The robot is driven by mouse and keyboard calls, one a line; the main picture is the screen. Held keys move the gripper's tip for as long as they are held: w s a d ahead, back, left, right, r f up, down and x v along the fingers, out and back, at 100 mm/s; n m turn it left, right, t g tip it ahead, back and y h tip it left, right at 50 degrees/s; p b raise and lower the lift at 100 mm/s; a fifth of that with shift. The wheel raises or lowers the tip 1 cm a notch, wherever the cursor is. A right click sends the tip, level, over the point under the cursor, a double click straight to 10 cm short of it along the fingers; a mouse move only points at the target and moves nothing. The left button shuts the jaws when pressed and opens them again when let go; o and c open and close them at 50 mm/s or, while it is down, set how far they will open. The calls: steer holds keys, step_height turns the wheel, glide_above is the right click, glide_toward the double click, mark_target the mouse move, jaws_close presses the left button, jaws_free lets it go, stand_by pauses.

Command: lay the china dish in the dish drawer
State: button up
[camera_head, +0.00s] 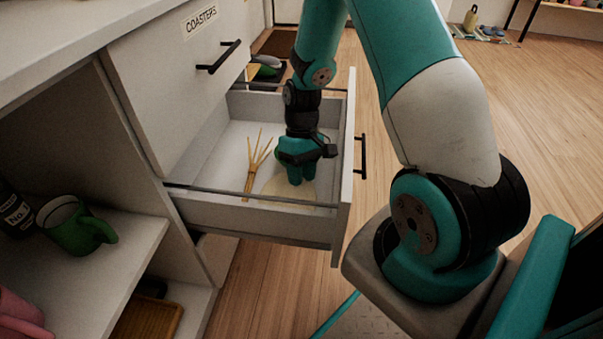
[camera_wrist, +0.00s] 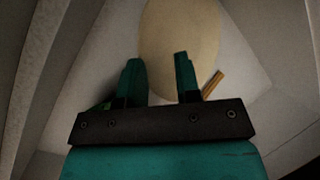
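The pale cream china dish (camera_head: 274,187) lies in the open drawer (camera_head: 270,215), near its front panel. It shows as a large pale oval in the wrist view (camera_wrist: 178,35). My gripper (camera_head: 296,182) points down inside the drawer, over the dish. In the wrist view, the two teal fingers of my gripper (camera_wrist: 157,58) are apart with nothing clamped between them. The dish appears beyond the fingertips; whether they touch it I cannot tell. My gripper hides part of the dish in the head view. No label shows on the open drawer.
A bundle of thin tan sticks (camera_head: 250,180) lies in the drawer left of the dish. A shut drawer labelled COASTERS (camera_head: 180,75) is above. A green mug (camera_head: 75,228) stands on the left shelf (camera_head: 120,250). Open wooden floor (camera_head: 520,120) lies to the right.

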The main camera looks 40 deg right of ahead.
steer(key=p+v, duration=0.6)
steer(key=v, duration=0.6)
step_height(320, 180, up, 6)
steer(key=n, duration=0.2)
glide_above(283, 191)
steer(key=s+a+r+n+t, duration=0.1)
steer(key=s+a+r+n, duration=0.1)
steer(key=s+a+r, duration=0.4)
steer(key=s+a+r+n+t+y, duration=0.1)
steer(key=s+a+r+n+t, duration=0.1)
steer(key=s+a+r, duration=0.5)
steer(key=s+a+n, duration=0.1)
steer(key=s+a, duration=0.3)
steer(key=a, duration=0.1)
steer(key=shift+r, duration=0.1)
